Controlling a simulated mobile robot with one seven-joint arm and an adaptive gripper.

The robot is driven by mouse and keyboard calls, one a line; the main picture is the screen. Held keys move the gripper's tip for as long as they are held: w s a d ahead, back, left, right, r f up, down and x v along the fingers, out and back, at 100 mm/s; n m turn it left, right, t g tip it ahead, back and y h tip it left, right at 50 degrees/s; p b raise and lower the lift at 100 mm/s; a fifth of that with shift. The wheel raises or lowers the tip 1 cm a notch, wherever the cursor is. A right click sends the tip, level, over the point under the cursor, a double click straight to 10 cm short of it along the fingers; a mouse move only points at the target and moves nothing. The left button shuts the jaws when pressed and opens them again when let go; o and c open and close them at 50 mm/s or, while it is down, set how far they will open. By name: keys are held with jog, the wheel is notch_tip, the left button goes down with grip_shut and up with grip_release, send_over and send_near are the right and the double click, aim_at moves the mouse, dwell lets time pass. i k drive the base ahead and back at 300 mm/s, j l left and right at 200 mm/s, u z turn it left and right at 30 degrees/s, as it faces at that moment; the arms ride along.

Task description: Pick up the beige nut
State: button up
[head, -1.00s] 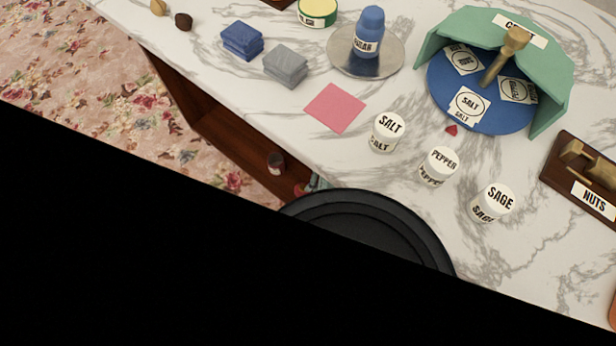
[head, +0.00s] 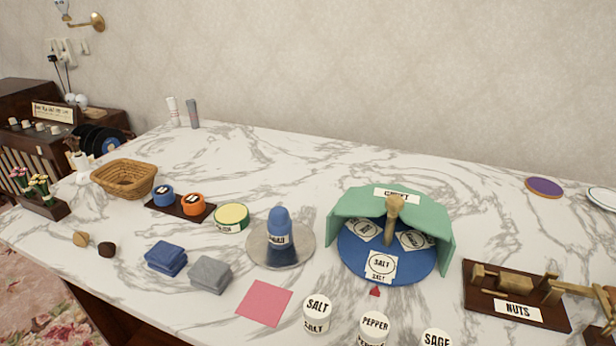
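A small beige nut (head: 82,239) lies on the white marble tabletop (head: 150,290) near its front left edge. A dark brown nut (head: 107,250) lies just to its right, a small gap apart. My gripper does not show in the head view.
Blue (head: 166,257) and grey (head: 210,274) folded cloths lie right of the nuts. A wicker basket (head: 124,180) stands behind them. The tabletop's back middle is clear.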

aim_at(81, 240)
jog(key=k, duration=0.85)
